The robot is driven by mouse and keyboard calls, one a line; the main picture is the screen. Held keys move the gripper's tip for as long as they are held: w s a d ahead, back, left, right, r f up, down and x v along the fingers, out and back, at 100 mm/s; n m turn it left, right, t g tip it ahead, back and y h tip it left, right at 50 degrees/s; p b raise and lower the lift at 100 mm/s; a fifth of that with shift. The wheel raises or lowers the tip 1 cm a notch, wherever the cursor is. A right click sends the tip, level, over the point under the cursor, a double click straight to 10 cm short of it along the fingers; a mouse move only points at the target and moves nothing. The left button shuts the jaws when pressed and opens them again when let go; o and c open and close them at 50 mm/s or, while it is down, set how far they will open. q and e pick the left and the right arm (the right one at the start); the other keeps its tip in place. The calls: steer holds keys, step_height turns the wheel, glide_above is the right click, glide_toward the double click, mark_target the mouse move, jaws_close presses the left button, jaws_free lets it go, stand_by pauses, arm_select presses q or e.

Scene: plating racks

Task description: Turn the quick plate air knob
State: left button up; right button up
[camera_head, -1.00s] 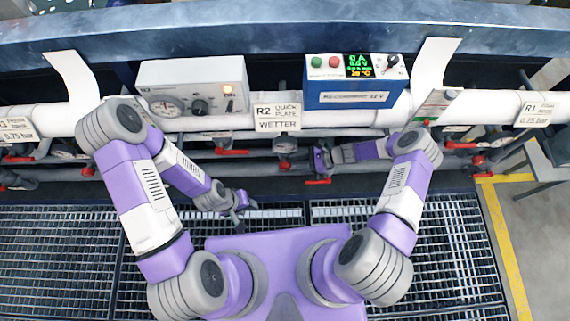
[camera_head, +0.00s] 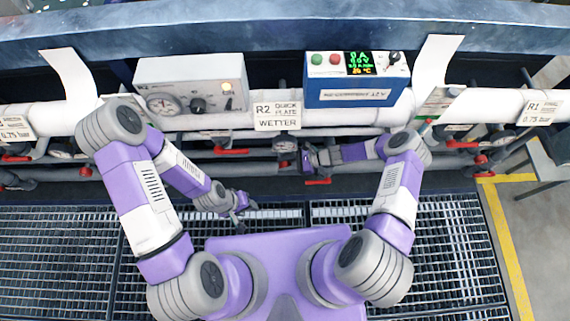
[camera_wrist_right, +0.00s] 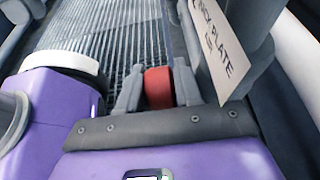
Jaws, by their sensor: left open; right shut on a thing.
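The white R2 QUICK PLATE WETTER sign (camera_head: 278,116) hangs on the pipe at the middle of the head view, and its edge also shows in the right wrist view (camera_wrist_right: 222,48). My right gripper (camera_head: 305,158) is just below and right of that sign. In the right wrist view my right gripper (camera_wrist_right: 158,92) is shut on a red knob (camera_wrist_right: 158,87), one finger on each side. In the head view my gripper largely hides this knob. My left gripper (camera_head: 244,207) is open and empty above the floor grating, lower left of the sign.
A grey control box (camera_head: 192,87) and a blue rectifier box (camera_head: 355,80) stand above the white pipe (camera_head: 480,107). Other red handles are close by, one at left (camera_head: 231,151) and one just below my right gripper (camera_head: 318,181).

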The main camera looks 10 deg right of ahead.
steer(key=y, duration=0.3)
steer(key=shift+d+f, duration=0.15)
steer(key=shift+d+y, duration=0.15)
steer(key=shift+y, duration=1.75)
steer(key=o, duration=0.7)
steer(key=shift+d, duration=0.1)
